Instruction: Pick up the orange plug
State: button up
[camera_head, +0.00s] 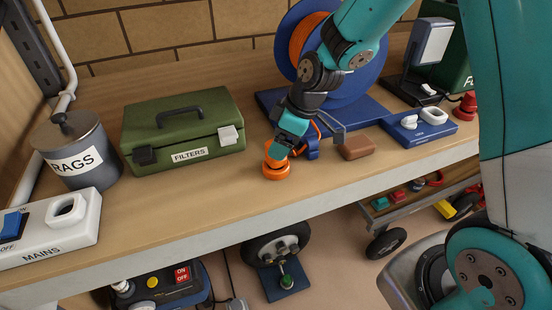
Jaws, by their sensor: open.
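The orange plug (276,170) sits near the front edge of the wooden bench, just right of the green box. It has a wide round base, and its upper part is partly hidden by my gripper. My gripper (284,152) points down, open, directly over and around the plug's top in this view. Whether the fingers touch the plug cannot be told.
A green filters box (184,128) stands left, with a rags tin (76,158) and mains panel (50,232) beyond. Behind my gripper is a blue cable reel (368,75). A brown block (358,148) and blue switch box (420,130) lie right.

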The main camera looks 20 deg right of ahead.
jog(key=shift+w+p+x, duration=0.1)
jog(key=shift+p+x, duration=0.45)
jog(key=shift+x, duration=0.85)
jog(key=shift+w+p+x, duration=0.15)
jog(key=shift+p+x, duration=0.35)
jog(key=shift+x, duration=0.85)
jog(key=shift+d, duration=0.15)
jog(key=c, duration=1)
jog(key=shift+r, duration=0.1)
